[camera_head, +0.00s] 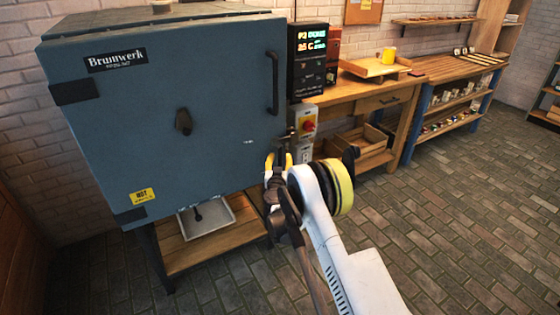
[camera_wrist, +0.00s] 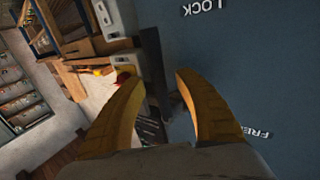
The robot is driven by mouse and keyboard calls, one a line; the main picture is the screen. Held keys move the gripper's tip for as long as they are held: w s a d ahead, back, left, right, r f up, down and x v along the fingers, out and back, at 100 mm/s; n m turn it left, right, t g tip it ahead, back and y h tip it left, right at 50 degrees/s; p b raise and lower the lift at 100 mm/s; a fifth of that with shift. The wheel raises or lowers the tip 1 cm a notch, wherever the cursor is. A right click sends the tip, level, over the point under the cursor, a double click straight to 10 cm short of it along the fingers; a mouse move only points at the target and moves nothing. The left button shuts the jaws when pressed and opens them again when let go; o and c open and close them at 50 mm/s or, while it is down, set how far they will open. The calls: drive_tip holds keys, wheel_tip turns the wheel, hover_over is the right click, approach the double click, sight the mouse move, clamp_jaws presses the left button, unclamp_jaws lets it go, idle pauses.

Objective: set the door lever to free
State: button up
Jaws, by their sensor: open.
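The kiln's blue-grey door (camera_head: 170,95) is closed. In the wrist view the door face (camera_wrist: 255,60) carries a white LOCK label (camera_wrist: 204,7) at the top and a partly hidden FREE label (camera_wrist: 257,131) at lower right. My gripper (camera_head: 279,158) is at the door's lower right edge, its yellow fingers apart. In the wrist view the open fingers (camera_wrist: 165,75) reach toward the door edge. A dark form shows between them, probably the door lever; its angle and any contact are not clear. In the head view the lever is mostly hidden by my gripper.
A vertical door handle (camera_head: 273,82) sits above my gripper. A control box with a red knob (camera_head: 308,126) is close on the right, under a display panel (camera_head: 308,60). A wooden workbench (camera_head: 350,95) stands beyond. The brick floor (camera_head: 450,220) at right is clear.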

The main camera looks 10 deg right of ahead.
clamp_jaws()
drive_tip(key=shift+a+m, duration=0.1)
drive_tip(key=shift+m, duration=0.2)
drive_tip(key=m, duration=0.1)
drive_tip(key=a+m+g+y+p, duration=0.1)
drive_tip(key=a+m+g+p, duration=0.1)
drive_tip(key=shift+s+r+y, duration=0.3)
drive_tip(key=shift+r, duration=0.05)
drive_tip(key=a+r+m+g+y+p, duration=0.1)
drive_tip(key=r+m+g+y+p, duration=0.1)
drive_tip(key=m+y, duration=0.1)
drive_tip(key=s+a+r+m+g+y+p, duration=0.1)
drive_tip(key=m, duration=0.1)
drive_tip(key=shift+a+g, duration=0.3)
drive_tip(key=shift+a+r+m+g+y+p, duration=0.15)
drive_tip(key=shift+r+m+g+y, duration=0.25)
drive_tip(key=shift+m+y, duration=0.3)
drive_tip(key=shift+a+r+m+g+y+p, duration=0.1)
drive_tip(key=shift+r+m+g+y+p, duration=0.1)
drive_tip(key=shift+r+m+y, duration=0.4)
drive_tip(key=shift+w, duration=0.1)
